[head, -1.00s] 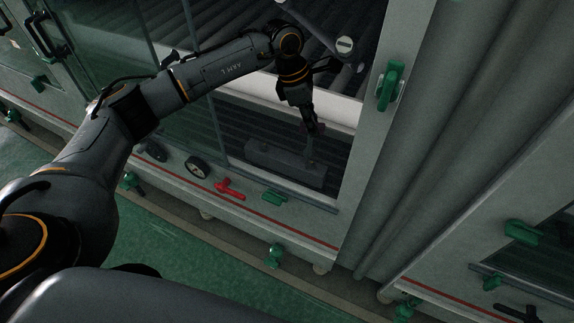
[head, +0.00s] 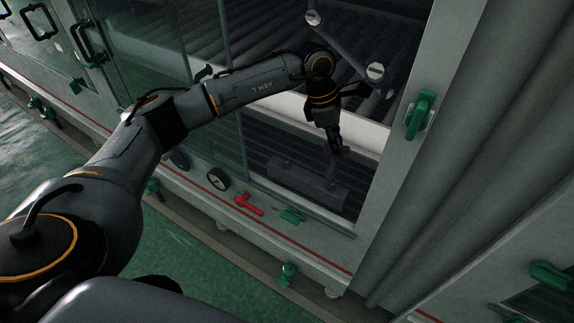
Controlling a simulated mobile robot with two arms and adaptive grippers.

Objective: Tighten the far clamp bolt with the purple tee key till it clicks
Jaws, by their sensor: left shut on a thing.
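My left gripper (head: 335,143) reaches through the open front of the machine and points down. It is shut on the tee key (head: 346,151), whose handle shows only as a small, dark purplish patch at the fingers. A thin grey shaft (head: 333,168) runs down from there to the right part of a dark grey clamp block (head: 296,181). The clamp bolt under the shaft is too dark and small to make out, so I cannot tell whether the key is seated on it. My right gripper is not in view.
A pale rail (head: 362,135) crosses behind the gripper, with dark rollers beyond. The right door post (head: 398,160) carries a green handle (head: 420,115). Below the opening are a red tee handle (head: 248,204), a round gauge (head: 219,179) and a green latch (head: 292,215).

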